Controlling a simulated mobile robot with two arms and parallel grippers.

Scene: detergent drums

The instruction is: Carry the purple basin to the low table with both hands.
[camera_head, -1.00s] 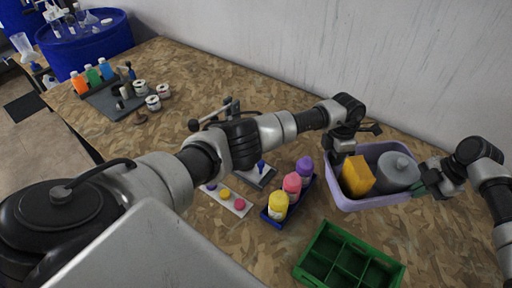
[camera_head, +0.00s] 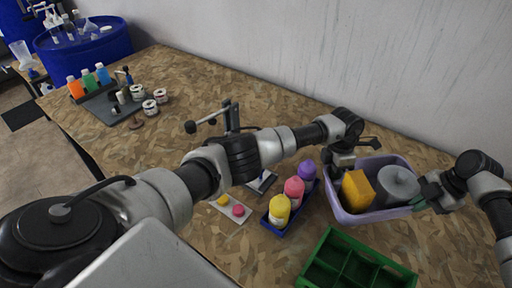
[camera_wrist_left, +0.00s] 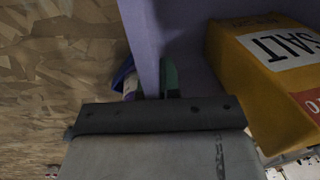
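The purple basin (camera_head: 372,214) is at the right over the wooden bench, holding a yellow salt box (camera_head: 357,191) and a grey lidded container (camera_head: 397,187). My left gripper (camera_head: 340,166) is at the basin's left rim. In the left wrist view the basin wall (camera_wrist_left: 143,40) runs into this gripper (camera_wrist_left: 160,90), with a green finger pad against its inner side; the other finger is mostly hidden. My right gripper (camera_head: 422,197) is at the right rim, seemingly closed on it. I cannot tell whether the basin is clear of the bench. I cannot identify the low table.
A green divided crate (camera_head: 358,264) lies just in front of the basin. A blue tray with several bottles (camera_head: 280,211) stands left of it. A grey rack with bottles (camera_head: 103,84) is at the far left, near a blue drum (camera_head: 85,43). A wall (camera_head: 300,50) rises behind.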

